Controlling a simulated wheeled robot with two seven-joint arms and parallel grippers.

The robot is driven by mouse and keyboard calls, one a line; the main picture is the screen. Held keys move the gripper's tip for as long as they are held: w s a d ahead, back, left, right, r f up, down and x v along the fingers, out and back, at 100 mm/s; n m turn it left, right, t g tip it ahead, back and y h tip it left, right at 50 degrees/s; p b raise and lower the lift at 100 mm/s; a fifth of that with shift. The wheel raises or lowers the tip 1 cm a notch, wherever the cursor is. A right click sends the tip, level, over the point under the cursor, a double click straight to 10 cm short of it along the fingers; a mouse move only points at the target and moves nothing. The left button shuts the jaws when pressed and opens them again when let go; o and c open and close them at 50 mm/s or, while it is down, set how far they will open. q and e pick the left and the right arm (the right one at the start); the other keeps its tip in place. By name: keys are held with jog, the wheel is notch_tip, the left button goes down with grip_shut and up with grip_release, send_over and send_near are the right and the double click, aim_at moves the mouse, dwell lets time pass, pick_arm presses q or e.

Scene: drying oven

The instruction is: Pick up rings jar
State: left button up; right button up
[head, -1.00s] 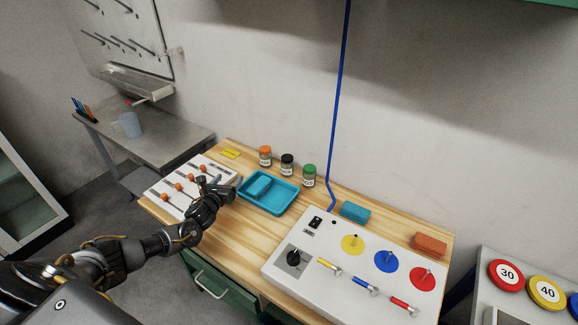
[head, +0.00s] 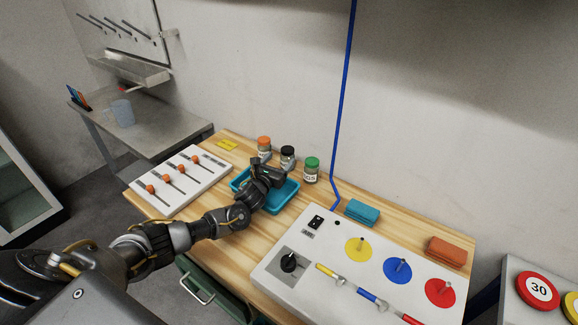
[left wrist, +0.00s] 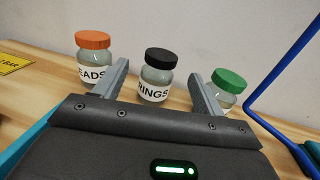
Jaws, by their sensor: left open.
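The rings jar (left wrist: 155,78) is a glass jar with a black lid and a "RINGS" label. It stands upright on the wooden table, and in the head view it shows just beyond my left gripper (head: 275,161). In the left wrist view my left gripper (left wrist: 160,82) is open, its two fingers pointing toward the jar, with the jar between their directions. I cannot tell whether the fingers reach around it. An orange-lidded jar (left wrist: 93,58), its label partly hidden, stands to the left. A green-lidded jar (left wrist: 227,88) stands to the right, partly behind a finger. My right gripper is not in view.
A blue tray (head: 287,194) lies under my left gripper. A slider panel (head: 207,176) is to the left. A control box (head: 330,262) with coloured discs, a blue block (head: 362,211) and an orange block (head: 450,251) are to the right. A blue cable (head: 345,90) runs down the wall.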

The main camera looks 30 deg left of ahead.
aim_at(284, 153)
pick_arm(q)
jog(key=shift+w+f, duration=0.15)
jog(key=shift+w, duration=0.45)
jog(key=shift+w+r, duration=0.15)
jog(key=shift+r, duration=0.05)
jog(key=w+b, duration=0.4)
jog(key=shift+w+b, duration=0.2)
jog(key=shift+b, duration=0.15)
jog(key=shift+w+r, duration=0.15)
jog(key=shift+w, duration=0.3)
jog(key=shift+s+r, duration=0.1)
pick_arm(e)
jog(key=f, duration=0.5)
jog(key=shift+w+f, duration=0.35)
pick_arm(q)
jog(key=c, duration=1.1)
